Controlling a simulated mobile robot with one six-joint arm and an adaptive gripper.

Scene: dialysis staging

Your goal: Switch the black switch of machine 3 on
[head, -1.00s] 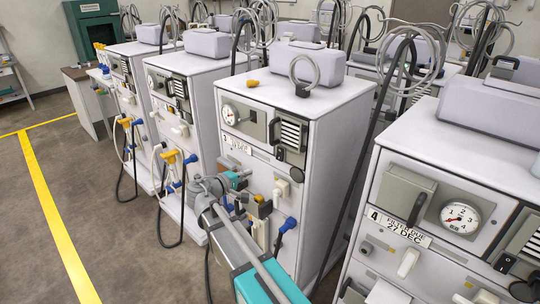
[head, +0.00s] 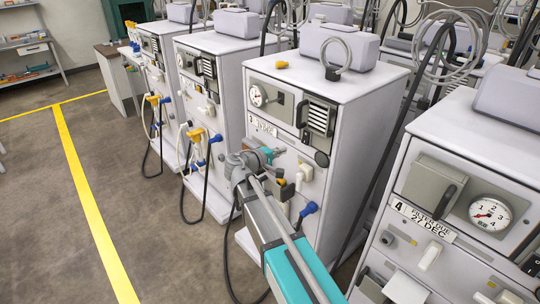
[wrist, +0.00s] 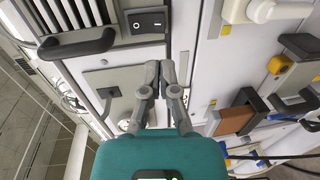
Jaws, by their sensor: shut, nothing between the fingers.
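Machine 3 (head: 345,150) is a white cabinet in the middle of the head view, with its number label (head: 262,127) on the front. The black switch (wrist: 148,22) is a rocker on a grey panel at the top of the wrist view, beside a grille and a black handle. Which side of it is pressed is not clear. My gripper (wrist: 162,66) is shut and empty, its fingertips below the switch in the wrist view and apart from it. In the head view my gripper (head: 276,153) is in front of machine 3's front, below the gauge.
A black handle (wrist: 76,45) sticks out left of the switch. White and black fittings (wrist: 265,90) crowd the right of the wrist view. Machine 4 (head: 450,190) stands close at the right. Other machines stand to the left, with hoses hanging. Open floor (head: 55,210) lies at left.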

